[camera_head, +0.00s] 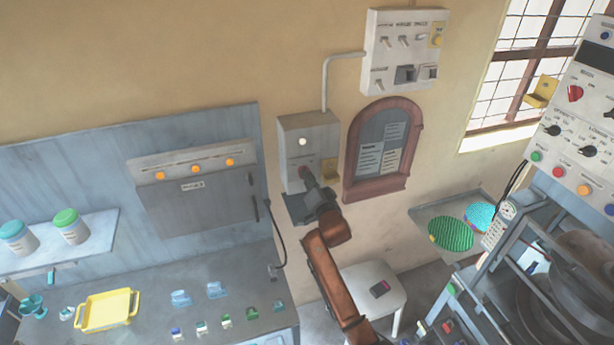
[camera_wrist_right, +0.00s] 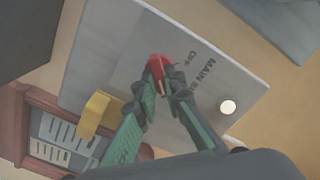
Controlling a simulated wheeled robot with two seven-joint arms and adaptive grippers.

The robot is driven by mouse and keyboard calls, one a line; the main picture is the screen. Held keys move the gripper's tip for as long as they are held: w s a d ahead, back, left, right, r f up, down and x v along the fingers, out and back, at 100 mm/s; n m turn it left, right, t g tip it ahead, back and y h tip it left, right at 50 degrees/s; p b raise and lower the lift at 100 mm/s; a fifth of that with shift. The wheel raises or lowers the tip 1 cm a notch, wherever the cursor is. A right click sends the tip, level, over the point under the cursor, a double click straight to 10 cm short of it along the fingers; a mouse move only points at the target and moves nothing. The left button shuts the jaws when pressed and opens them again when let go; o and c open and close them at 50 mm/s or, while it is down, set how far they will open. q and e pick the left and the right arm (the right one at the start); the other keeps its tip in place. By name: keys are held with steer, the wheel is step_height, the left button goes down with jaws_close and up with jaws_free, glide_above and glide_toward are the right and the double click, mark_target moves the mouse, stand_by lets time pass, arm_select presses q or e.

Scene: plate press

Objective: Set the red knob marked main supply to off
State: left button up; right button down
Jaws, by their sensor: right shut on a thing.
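The red knob (camera_wrist_right: 156,68) marked main supply sits on the face of a grey wall box (camera_head: 297,130). In the right wrist view the letters "MAIN S" and "OFF" show on the plate beside it. My right gripper (camera_wrist_right: 164,88) is shut on the red knob, one finger on each side. In the head view the right gripper (camera_head: 306,180) reaches the box from below and the knob is mostly hidden by it. A round white lamp (camera_head: 303,142) shows on the box, also in the wrist view (camera_wrist_right: 228,107). My left gripper is not in view.
A yellow piece (camera_head: 329,170) projects from the box beside the knob. A red-framed arched notice board (camera_head: 353,170) hangs just right. A switch panel (camera_head: 372,60) is above. A white stool (camera_head: 396,296) stands below, and a workbench with a yellow tray (camera_head: 80,319) is left.

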stand_by(0.4)
steer(key=shift+s+a+n+p, duration=0.15)
steer(key=shift+n+p, duration=0.1)
steer(key=shift+n, duration=2.75)
steer(key=shift+w+a+n+p, duration=0.1)
steer(key=shift+n+p, duration=0.1)
steer(key=shift+n, duration=2.8)
steer(key=shift+s+a+n+p, duration=0.15)
steer(key=shift+n+p, duration=0.1)
steer(key=shift+n, duration=2.75)
steer(key=shift+w, duration=0.1)
steer(key=c, duration=2)
jaws_free()
steer(key=v, duration=1.2)
